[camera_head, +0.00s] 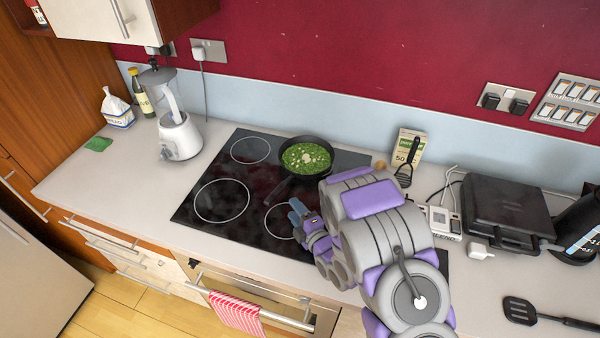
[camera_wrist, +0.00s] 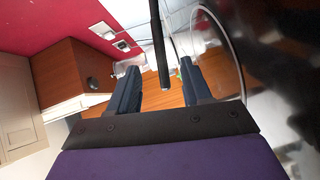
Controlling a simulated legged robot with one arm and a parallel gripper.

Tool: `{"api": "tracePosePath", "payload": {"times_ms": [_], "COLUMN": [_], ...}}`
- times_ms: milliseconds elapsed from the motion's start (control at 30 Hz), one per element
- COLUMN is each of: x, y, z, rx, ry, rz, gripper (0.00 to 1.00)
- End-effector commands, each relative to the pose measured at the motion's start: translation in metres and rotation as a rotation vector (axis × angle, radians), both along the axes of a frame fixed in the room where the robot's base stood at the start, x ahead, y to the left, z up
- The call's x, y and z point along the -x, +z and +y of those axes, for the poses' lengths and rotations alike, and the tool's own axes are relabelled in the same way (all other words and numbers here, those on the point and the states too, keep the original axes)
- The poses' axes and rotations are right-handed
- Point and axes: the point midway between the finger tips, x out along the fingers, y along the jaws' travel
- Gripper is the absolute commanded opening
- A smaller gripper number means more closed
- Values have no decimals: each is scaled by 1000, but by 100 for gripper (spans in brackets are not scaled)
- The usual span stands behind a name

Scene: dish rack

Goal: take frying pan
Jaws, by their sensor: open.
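The dark frying pan (camera_head: 326,165), with green food and pale bits in it, sits at the back of the black hob. Its black handle (camera_head: 278,190) points toward the front left. My gripper (camera_head: 297,210) is open and low over the hob, just right of the handle's end. In the wrist view, the dark handle (camera_wrist: 158,45) reaches down between the two blue fingers of my gripper (camera_wrist: 160,70), with space on both sides. I see no contact. The pan's bowl is not clear in the wrist view.
The black hob (camera_head: 210,178) is otherwise bare. A blender (camera_head: 180,138) stands to its left. A red striped towel (camera_head: 237,312) hangs in front.

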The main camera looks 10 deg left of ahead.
Motion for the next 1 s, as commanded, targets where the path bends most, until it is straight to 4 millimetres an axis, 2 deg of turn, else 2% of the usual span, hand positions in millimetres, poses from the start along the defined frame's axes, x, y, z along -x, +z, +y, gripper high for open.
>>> {"api": "tracePosePath", "payload": {"times_ms": [300,600,867,1000], "x": [-17,-48,-57,-69], "y": [-5,-8,-8,-10], "z": [16,43,48,54], "rx": [0,1,-1,-1], "ry": [1,0,0,-1], "rz": [-6,1,-2,-1], "gripper": [49,49,49,49]}}
